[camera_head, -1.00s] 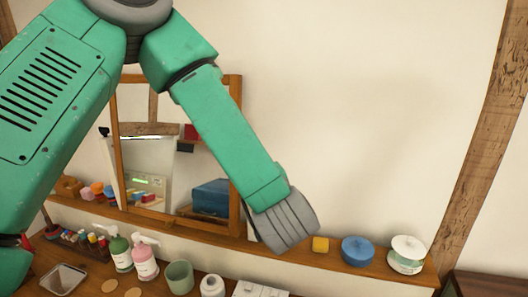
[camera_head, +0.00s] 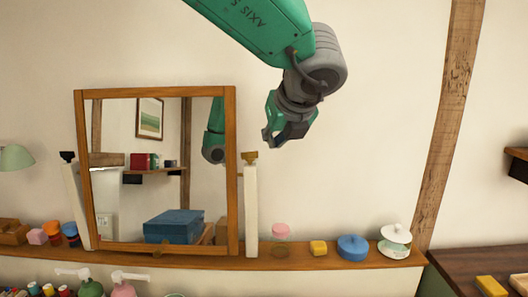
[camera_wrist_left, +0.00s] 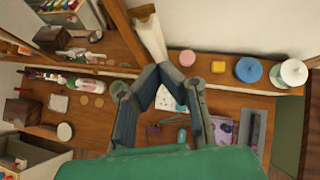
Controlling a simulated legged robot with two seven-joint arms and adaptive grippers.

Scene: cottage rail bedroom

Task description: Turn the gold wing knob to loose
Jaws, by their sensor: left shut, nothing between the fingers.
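The gold wing knob (camera_head: 250,156) sits on top of the white post at the right side of the wood-framed mirror (camera_head: 232,170). In the left wrist view the knob (camera_wrist_left: 145,12) shows near the top edge, above the fingers. My left gripper (camera_head: 272,138) hangs just right of the knob and a little higher in the head view, apart from it in the picture. Its fingers (camera_wrist_left: 160,70) are shut with nothing between them. A dark knob (camera_head: 67,156) tops the left post. My right gripper is not in view.
The wooden shelf (camera_head: 300,262) below holds a pink-lidded jar (camera_head: 280,235), a yellow block (camera_head: 318,248), a blue round box (camera_head: 352,248) and a white lidded dish (camera_head: 396,240). The wall right of the gripper is clear.

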